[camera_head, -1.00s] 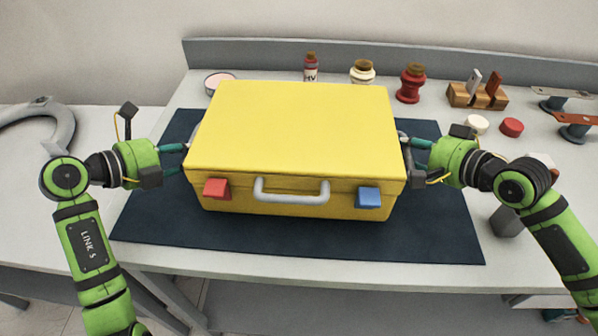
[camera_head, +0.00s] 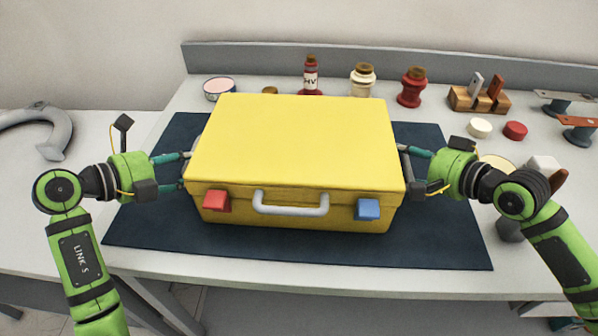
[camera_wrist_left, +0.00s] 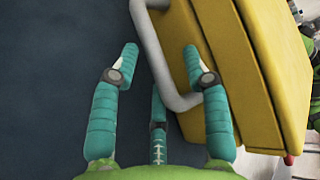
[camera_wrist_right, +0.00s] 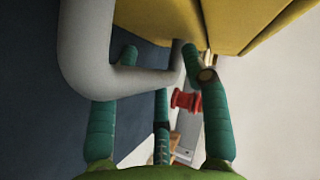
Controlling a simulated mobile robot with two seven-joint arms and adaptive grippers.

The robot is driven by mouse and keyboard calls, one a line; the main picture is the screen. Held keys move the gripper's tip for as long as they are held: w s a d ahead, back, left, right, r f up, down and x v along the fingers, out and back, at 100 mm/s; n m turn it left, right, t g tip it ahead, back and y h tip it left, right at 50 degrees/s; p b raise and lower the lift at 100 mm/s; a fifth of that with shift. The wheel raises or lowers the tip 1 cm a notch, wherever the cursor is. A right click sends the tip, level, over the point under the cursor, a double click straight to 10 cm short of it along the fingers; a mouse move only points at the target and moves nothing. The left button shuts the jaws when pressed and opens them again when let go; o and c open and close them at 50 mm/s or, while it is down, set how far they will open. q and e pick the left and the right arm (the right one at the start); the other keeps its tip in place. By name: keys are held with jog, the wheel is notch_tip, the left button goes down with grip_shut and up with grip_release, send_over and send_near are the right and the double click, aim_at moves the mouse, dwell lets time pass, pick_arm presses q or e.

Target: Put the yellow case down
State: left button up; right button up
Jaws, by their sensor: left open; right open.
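The yellow case (camera_head: 295,140) is level over the dark blue mat (camera_head: 300,248), its lid shut. Its front has a grey handle (camera_head: 290,207), a red latch (camera_head: 216,201) and a blue latch (camera_head: 367,209). No clear gap shows under it, but contact with the mat is hard to judge. My left gripper (camera_head: 187,165) is open at the case's left side; the left wrist view shows the grey side handle (camera_wrist_left: 150,60) between its fingers. My right gripper (camera_head: 405,165) is open at the right side, its fingers close by the other side handle (camera_wrist_right: 85,45), partly hidden behind it.
Behind the case stand a labelled bottle (camera_head: 311,75), a cream jar (camera_head: 362,80) and a red bushing (camera_head: 412,87). A wooden block (camera_head: 478,99) and small caps (camera_head: 515,130) are at the right. The mat's front strip is clear.

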jog(key=shift+s, duration=0.1)
pick_arm(q)
jog(key=v, duration=1.1)
jog(key=shift+s, duration=0.15)
pick_arm(e)
jog(key=v, duration=1.2)
